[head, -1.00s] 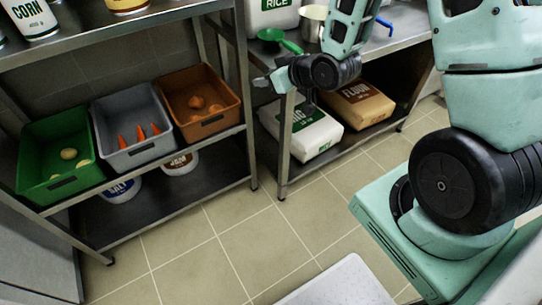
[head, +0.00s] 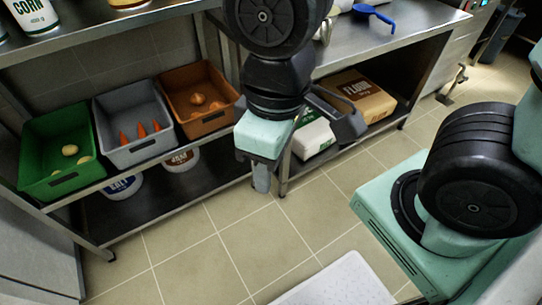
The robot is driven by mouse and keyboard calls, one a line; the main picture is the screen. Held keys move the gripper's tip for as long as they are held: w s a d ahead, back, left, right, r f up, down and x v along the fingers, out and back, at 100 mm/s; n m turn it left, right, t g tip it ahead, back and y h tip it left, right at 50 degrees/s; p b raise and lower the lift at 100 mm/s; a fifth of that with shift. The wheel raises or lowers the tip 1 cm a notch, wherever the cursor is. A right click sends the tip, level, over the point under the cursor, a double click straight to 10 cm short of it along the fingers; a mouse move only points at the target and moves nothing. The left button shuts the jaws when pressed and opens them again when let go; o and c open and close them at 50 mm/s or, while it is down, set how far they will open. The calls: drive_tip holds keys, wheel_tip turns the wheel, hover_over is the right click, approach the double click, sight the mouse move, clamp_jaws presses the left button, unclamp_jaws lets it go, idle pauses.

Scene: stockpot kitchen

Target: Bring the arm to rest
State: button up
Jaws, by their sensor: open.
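My gripper (head: 305,158) hangs at the end of my arm in the upper middle of the head view. It points downward in front of the steel table and holds nothing that I can see. Its two fingers are spread apart, one at lower left and one at right. My arm covers part of the table top, and my gripper partly hides a white sack (head: 313,136) on the table's lower shelf.
A steel shelf (head: 228,134) at left holds green (head: 60,185), grey (head: 148,152) and orange bins (head: 208,123). A flour sack (head: 358,96) lies under the table (head: 415,25); a blue scoop (head: 372,14) lies on top. Tiled floor (head: 235,230) is clear. A white surface (head: 338,284) is at bottom.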

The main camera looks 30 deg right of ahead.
wheel_tip(320, 180, up, 14)
drive_tip(key=p, duration=1.4)
